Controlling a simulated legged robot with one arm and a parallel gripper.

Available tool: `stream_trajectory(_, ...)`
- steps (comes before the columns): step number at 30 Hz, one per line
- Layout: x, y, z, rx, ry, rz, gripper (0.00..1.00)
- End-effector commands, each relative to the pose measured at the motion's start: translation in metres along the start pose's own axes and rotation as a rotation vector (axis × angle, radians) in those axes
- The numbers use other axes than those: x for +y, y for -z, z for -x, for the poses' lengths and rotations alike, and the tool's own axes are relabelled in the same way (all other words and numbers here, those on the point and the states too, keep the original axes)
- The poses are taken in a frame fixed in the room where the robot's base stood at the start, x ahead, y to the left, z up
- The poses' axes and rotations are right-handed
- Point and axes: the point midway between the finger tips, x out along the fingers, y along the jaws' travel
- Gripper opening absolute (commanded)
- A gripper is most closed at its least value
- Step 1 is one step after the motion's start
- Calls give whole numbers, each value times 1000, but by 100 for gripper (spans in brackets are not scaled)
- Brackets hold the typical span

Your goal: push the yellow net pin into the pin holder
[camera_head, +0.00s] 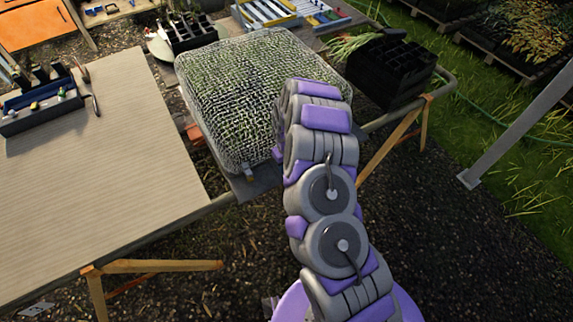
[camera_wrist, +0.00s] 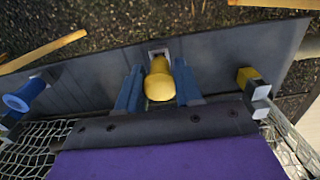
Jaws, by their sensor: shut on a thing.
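In the wrist view, the yellow net pin (camera_wrist: 159,84) has a rounded head towards me and points away to a small grey pin holder (camera_wrist: 158,52) on the dark strip. The pin's far end overlaps the holder's opening; I cannot tell how deep it sits. My gripper (camera_wrist: 159,72) has its two blue fingers on either side of the pin and is shut on it. In the head view, my arm hides the gripper and pin at the net-covered block (camera_head: 235,95).
In the wrist view, a yellow-and-grey fitting (camera_wrist: 247,79) stands right and a blue cylindrical piece (camera_wrist: 25,97) left, both near the netting. In the head view, a mostly clear tabletop (camera_head: 95,190) lies left, and a black cell tray (camera_head: 398,65) stands right of the net.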

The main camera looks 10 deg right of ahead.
Motion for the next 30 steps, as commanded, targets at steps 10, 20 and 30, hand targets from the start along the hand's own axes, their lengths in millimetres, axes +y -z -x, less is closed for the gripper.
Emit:
stream_trajectory(10, 0, 0, -8, 0, 0, 0, 13)
stream_trajectory(20, 0, 0, -11, 0, 0, 0, 49)
stream_trajectory(30, 0, 0, -11, 0, 0, 0, 65)
